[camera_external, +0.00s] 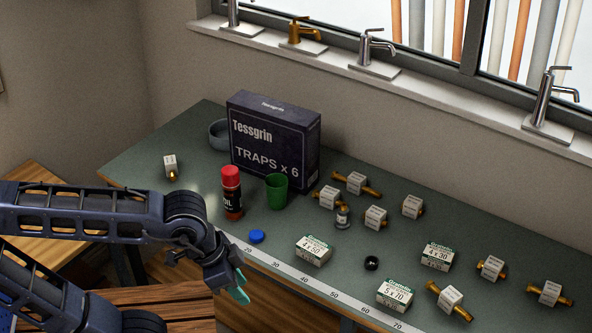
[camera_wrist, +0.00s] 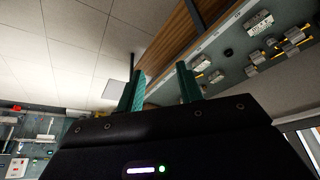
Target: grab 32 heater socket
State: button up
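Several small brass fittings with white label blocks lie on the green bench; their numbers are too small to read, so I cannot tell which is the 32 heater socket. One (camera_external: 170,166) lies alone at the left end. Others lie at the middle, such as this one (camera_external: 329,197) and this one (camera_external: 375,217), and at the right, such as this one (camera_external: 449,299) and this one (camera_external: 549,292).
A black Tessgrin box (camera_external: 274,142), a grey bowl (camera_external: 218,134), a red-capped oil can (camera_external: 232,194) and a green cup (camera_external: 277,190) stand at the left. Small cartons (camera_external: 313,250) lie near the ruler strip (camera_external: 319,291). A blue cap (camera_external: 257,236) and black ring (camera_external: 371,263) lie nearby.

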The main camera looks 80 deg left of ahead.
dwell(0.4)
jog(key=o, duration=0.6)
jog(key=shift+w, duration=0.1)
